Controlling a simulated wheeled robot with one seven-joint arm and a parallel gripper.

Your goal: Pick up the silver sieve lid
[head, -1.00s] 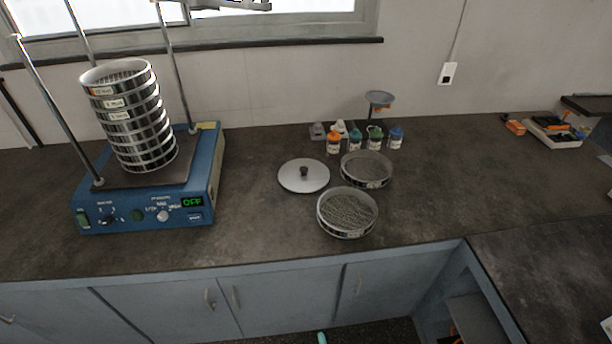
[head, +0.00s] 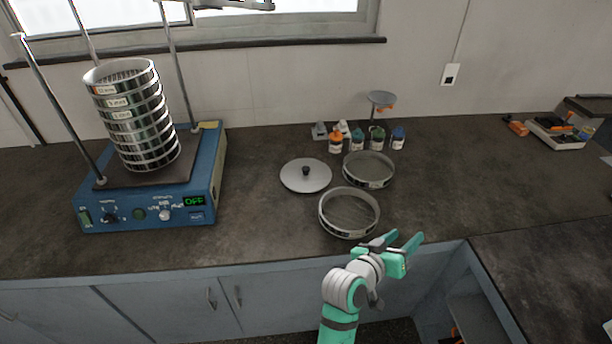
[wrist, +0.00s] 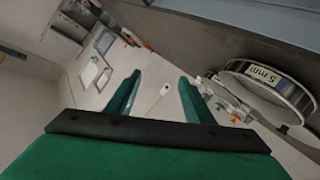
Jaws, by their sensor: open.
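The silver sieve lid (head: 290,181) is a flat round disc with a dark knob, lying on the dark counter in the middle of the head view. Two round sieves lie to its right: the rear sieve (head: 368,171) and the front sieve (head: 349,213). My gripper (head: 402,241) is open and empty, in front and to the right of the front sieve, apart from the lid. In the wrist view its two green fingers (wrist: 158,98) are spread with nothing between them. A sieve marked 5 mm (wrist: 268,88) shows at the right there.
A blue sieve shaker (head: 150,222) reading OFF stands at left, with a stack of sieves (head: 135,118) and upright rods. Several small bottles (head: 357,140) stand behind the rear sieve. The counter between shaker and lid is clear.

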